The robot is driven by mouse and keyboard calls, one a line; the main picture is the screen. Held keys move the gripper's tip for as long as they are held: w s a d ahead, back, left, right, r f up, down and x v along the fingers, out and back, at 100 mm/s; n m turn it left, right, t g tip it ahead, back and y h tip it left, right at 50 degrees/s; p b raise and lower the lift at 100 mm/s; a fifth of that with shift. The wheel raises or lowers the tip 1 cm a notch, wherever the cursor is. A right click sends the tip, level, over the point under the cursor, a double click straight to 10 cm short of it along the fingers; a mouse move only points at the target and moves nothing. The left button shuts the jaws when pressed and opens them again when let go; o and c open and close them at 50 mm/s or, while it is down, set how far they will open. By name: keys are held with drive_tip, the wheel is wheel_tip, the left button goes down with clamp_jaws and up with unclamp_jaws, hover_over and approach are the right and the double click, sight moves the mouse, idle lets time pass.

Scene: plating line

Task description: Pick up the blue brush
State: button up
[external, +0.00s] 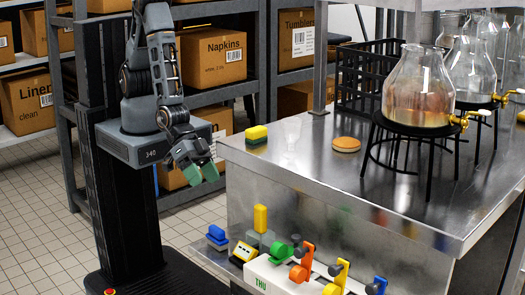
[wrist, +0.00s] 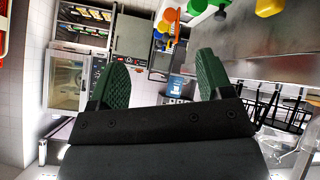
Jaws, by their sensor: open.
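A small blue block-like item (external: 217,235), which may be the blue brush, sits low at the left end of the lower ledge in the external view. It is too small to tell whether it has bristles. My gripper (external: 201,173) is open and empty, above it and slightly to its left in the picture, beside the steel counter. In the wrist view the green pads of my gripper (wrist: 160,75) stand wide apart with nothing between them. I cannot make out the brush for certain in the wrist view.
The steel counter (external: 300,185) holds a yellow sponge (external: 257,134), a round tan item (external: 346,144), a black basket (external: 365,80) and glass dispensers (external: 418,90) on stands. On the lower ledge are a yellow block (external: 260,218) and a white unit (external: 290,272) with coloured levers. Tiled floor lies open left.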

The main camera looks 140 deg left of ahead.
sight(209, 225)
drive_tip(key=s+a+f+t+y, duration=0.1)
drive_tip(key=s+a+f, duration=0.1)
drive_tip(key=s+f, duration=0.2)
drive_tip(key=s+a+f+t+y+b, duration=0.1)
drive_tip(key=s+f, duration=0.3)
drive_tip(key=f, duration=0.6)
drive_tip(key=s+a+f+t+y, duration=0.2)
drive_tip(key=s+a+f, duration=0.1)
drive_tip(key=f, duration=0.4)
drive_tip(key=shift+s+a+m, duration=0.35)
drive_tip(key=shift+s+m, duration=0.05)
drive_tip(key=shift+s, duration=0.3)
drive_tip(key=shift+w+a+f+y, duration=0.15)
drive_tip(key=shift+w+a+f, duration=0.25)
drive_tip(key=shift+w, duration=0.25)
drive_tip(key=shift+w+a+f+y, duration=0.15)
drive_tip(key=shift+w+a+f, duration=0.25)
drive_tip(key=shift+w, duration=0.2)
drive_tip(key=shift+w+a+f, duration=0.15)
drive_tip(key=shift+w+f, duration=0.15)
drive_tip(key=shift+w, duration=0.35)
drive_tip(key=c, duration=1)
